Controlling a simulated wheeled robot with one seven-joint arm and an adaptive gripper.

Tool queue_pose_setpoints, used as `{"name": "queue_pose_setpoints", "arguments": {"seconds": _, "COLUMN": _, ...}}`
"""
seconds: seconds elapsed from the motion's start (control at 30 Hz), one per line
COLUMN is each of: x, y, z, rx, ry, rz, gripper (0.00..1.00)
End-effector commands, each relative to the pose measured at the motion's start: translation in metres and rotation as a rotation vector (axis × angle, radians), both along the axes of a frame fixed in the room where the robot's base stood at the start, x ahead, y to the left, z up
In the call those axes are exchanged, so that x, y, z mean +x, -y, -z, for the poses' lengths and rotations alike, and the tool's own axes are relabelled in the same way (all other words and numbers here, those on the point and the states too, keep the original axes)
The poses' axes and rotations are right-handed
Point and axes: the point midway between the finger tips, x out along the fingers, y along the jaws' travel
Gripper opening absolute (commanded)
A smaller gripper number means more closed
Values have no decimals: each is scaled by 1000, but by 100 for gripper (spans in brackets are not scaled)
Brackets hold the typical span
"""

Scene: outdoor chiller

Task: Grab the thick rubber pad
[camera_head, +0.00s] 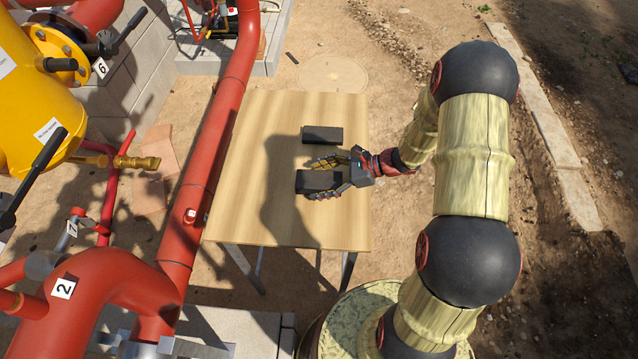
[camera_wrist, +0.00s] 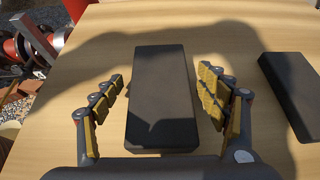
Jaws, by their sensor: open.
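Two dark rectangular pads lie on a wooden table. One pad (camera_head: 318,181) is between the spread fingers of my gripper (camera_head: 309,179) in the head view. In the wrist view this pad (camera_wrist: 161,100) lies lengthwise between the yellow-padded fingers of my gripper (camera_wrist: 161,75), with a gap on each side. My gripper is open and holds nothing. The other pad (camera_head: 322,134) lies farther back on the table in the head view, and at the right edge of the wrist view (camera_wrist: 294,92). I cannot tell for certain which pad is the thicker.
The wooden table (camera_head: 250,150) is otherwise bare, with free room to the left of the pads. Red pipes (camera_head: 205,165) run along its left side, with a yellow vessel (camera_head: 35,90) beyond. A concrete kerb (camera_head: 545,120) and dirt ground lie to the right.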

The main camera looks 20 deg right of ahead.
Motion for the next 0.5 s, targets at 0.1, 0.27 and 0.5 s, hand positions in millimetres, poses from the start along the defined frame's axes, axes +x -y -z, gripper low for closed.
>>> {"name": "queue_pose_setpoints", "arguments": {"seconds": 0.1, "x": 0, "y": 0, "z": -1, "rx": 0, "ry": 0, "rz": 0, "gripper": 74}}
{"name": "queue_pose_setpoints", "arguments": {"seconds": 0.27, "x": 0, "y": 0, "z": -1, "rx": 0, "ry": 0, "rz": 0, "gripper": 66}}
{"name": "queue_pose_setpoints", "arguments": {"seconds": 0.5, "x": 0, "y": 1, "z": -1, "rx": 0, "ry": 0, "rz": 0, "gripper": 52}}
